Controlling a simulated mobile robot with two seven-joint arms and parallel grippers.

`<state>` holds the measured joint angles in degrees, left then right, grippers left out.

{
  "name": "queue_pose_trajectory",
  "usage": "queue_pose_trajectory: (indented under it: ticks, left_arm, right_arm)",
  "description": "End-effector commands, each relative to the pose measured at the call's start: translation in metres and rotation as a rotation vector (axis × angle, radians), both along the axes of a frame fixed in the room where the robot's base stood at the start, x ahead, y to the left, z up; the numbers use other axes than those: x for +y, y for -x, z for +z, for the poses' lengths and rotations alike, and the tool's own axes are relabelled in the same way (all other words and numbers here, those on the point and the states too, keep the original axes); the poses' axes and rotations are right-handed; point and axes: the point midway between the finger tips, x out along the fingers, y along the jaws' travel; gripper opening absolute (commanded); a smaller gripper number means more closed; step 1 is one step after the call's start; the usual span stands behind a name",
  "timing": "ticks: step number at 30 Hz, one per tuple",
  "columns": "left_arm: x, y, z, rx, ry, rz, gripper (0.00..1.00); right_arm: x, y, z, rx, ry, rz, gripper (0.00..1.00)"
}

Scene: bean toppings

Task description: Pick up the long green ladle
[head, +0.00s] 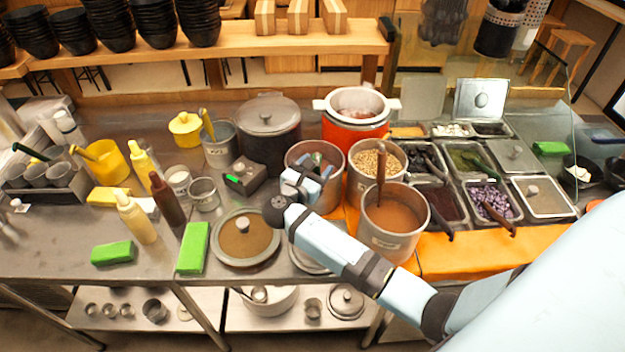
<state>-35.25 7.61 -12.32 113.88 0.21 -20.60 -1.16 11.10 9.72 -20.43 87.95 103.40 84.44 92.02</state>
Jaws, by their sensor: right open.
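My right gripper (322,163) is open over the mouth of a steel pot (318,203), with my forearm coming in from the lower right. The gripper hides much of the pot's inside, and I cannot tell whether a utensil is between the fingers. A long dark green handle (484,168) lies across the tray of green topping to the right, well apart from the gripper. Another dark green handle (30,152) sticks out of the cup rack at the far left. I cannot tell which is the long green ladle. My left gripper is not in view.
A pot of brown liquid (394,238) with a brown-handled ladle (381,165) and a pot of beans (377,160) stand right of the gripper. An orange-red cooker (355,128) stands behind. Sauce bottles (137,218) and a lidded pan (247,237) are left.

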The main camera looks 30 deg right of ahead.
Motion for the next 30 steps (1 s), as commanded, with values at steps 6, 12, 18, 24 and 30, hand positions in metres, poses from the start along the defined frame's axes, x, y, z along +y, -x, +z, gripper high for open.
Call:
queue_pose_trajectory:
  ticks: [6,12,18,24,30]
  left_arm:
    - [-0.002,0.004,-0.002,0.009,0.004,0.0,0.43]
    - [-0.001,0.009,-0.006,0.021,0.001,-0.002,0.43]
    - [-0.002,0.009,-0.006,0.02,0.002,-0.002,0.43]
    - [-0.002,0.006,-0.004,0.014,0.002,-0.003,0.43]
    - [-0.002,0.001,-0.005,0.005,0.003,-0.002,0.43]
  right_arm:
    - [0.0,0.001,-0.001,0.0,-0.001,0.0,0.58]
    - [0.0,0.001,-0.001,0.001,0.0,0.0,0.19]
    - [0.0,0.001,-0.001,0.001,0.0,0.0,0.0]
    - [0.0,0.001,0.001,0.0,0.0,0.0,0.0]
    - [0.0,0.0,0.017,-0.002,-0.001,0.0,0.0]
